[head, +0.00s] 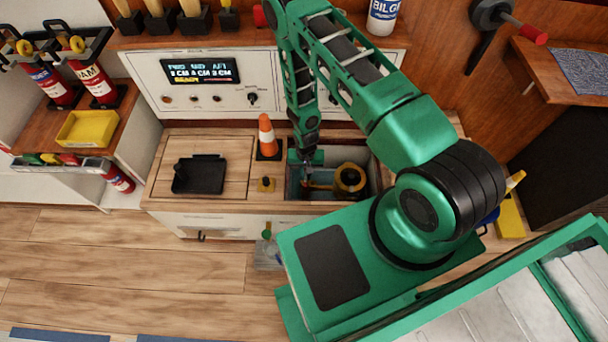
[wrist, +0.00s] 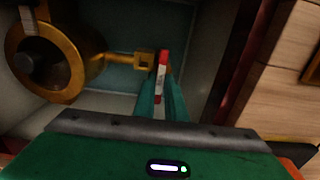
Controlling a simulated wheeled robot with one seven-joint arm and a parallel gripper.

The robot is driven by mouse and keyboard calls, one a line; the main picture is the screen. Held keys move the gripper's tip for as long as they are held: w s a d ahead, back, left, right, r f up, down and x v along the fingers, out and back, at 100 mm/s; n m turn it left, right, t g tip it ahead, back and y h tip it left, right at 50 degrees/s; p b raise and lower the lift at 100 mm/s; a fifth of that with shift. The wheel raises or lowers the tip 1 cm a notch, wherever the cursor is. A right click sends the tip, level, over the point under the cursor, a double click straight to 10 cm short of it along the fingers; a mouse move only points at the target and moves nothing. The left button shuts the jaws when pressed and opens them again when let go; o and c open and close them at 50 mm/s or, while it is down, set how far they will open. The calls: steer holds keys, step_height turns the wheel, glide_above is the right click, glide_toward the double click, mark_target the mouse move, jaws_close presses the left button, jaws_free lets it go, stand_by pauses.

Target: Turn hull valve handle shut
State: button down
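The hull valve is a brass-yellow round body (wrist: 52,58) at the left of the wrist view. It also shows in the head view (head: 349,179), inside an open bay in the counter. A brass stem (wrist: 122,58) runs from it to a square end. The handle (wrist: 161,76), a slim red bar with a white label, is beside that square end. My gripper (wrist: 165,88) reaches down into the bay. Its two green fingers are close together with the handle between them, and appear shut on it. In the head view my gripper (head: 307,172) is small and partly hidden.
A black tray (head: 199,174) lies on the counter further left. The bay walls stand close around my gripper.

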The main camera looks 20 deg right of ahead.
steer(key=shift+a+n, duration=0.15)
steer(key=shift+n, duration=0.15)
steer(key=n, duration=1.4)
steer(key=shift+d+n, duration=0.2)
steer(key=shift+n, duration=1.5)
steer(key=shift+w+d, duration=0.1)
steer(key=c, duration=1.8)
jaws_free()
steer(key=shift+c, duration=0.2)
steer(key=shift+o, duration=0.2)
